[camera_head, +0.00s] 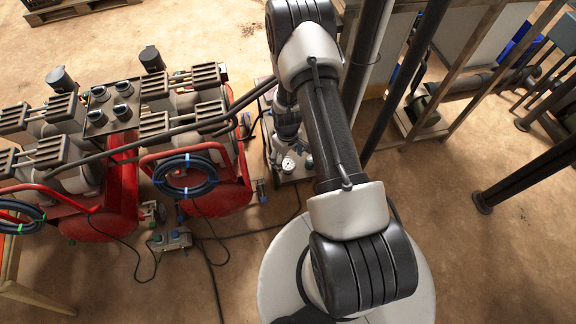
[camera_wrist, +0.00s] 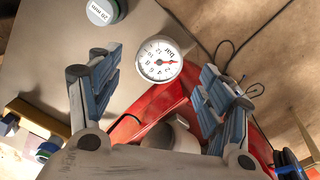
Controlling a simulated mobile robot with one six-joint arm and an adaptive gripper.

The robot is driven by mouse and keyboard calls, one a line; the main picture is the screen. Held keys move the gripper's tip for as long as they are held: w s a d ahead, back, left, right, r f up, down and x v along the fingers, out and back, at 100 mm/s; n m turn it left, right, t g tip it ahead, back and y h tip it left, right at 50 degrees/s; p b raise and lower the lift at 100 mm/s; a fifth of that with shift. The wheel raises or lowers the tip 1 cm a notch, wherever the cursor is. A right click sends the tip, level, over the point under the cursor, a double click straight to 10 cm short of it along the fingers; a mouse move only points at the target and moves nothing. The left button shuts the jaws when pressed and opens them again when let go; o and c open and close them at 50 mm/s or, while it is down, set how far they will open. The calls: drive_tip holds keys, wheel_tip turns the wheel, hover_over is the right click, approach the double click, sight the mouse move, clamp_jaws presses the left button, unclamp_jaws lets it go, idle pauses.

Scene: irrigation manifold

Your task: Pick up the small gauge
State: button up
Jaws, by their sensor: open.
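The small gauge (camera_wrist: 159,58) shows in the wrist view as a round white dial with black numbers, the word "bar" and a red needle. In the head view the white dial (camera_head: 288,164) is small, just left of my arm. My gripper (camera_wrist: 157,92) is open, with its two blue-padded fingers on either side below the gauge in the wrist view.
Red compressors (camera_head: 215,185) with coiled blue hoses (camera_head: 185,176) stand at left. Black cables (camera_head: 215,265) run over the floor. A metal frame (camera_head: 455,90) stands at right. Brown floor (camera_head: 480,260) is open at lower right.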

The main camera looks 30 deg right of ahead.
sight(288, 163)
wheel_tip(288, 163, down, 5)
drive_tip(key=shift+s+d+r+b, duration=0.1)
drive_tip(key=shift+b, duration=0.75)
drive_tip(key=shift+c, duration=0.2)
drive_tip(key=c, duration=1.1)
